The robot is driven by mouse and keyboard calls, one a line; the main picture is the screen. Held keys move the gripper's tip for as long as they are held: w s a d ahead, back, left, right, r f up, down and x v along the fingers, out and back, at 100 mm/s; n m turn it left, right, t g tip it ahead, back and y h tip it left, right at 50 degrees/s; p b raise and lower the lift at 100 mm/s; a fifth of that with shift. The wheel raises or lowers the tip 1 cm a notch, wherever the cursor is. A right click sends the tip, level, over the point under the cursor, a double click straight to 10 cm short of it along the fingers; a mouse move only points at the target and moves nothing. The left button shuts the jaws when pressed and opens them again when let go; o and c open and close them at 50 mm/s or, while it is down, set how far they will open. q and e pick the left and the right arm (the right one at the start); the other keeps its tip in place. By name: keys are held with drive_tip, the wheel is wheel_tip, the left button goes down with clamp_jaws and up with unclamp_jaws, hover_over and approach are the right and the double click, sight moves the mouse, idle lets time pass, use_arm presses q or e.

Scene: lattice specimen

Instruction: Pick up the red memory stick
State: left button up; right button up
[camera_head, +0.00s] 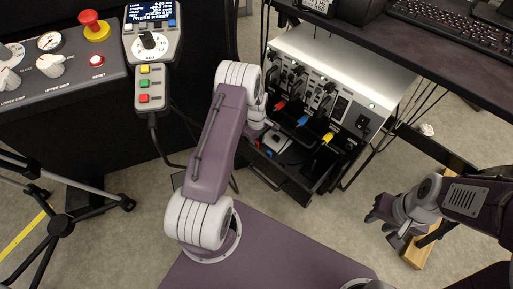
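A red piece (281,105), which looks like the red memory stick, is at the front of the silver-topped unit (335,62), left of a blue one (302,121) and a yellow one (328,138). Another small red piece (257,144) shows lower down by the open drawer; I cannot tell what it is. My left gripper (262,128) is beside the unit's left front, close to the red pieces; its fingers are mostly hidden by the wrist. My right gripper (383,222) is open and empty, low on the right, well away from the unit.
The unit's dark drawer (290,185) stands open at the front. A shelf with a keyboard (455,28) overhangs the right. A control panel (55,60) and a button pendant (152,88) are at left. A tripod (62,222) stands on the floor.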

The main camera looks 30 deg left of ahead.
use_arm(q)
clamp_jaws()
drive_tip(key=shift+r, duration=0.1)
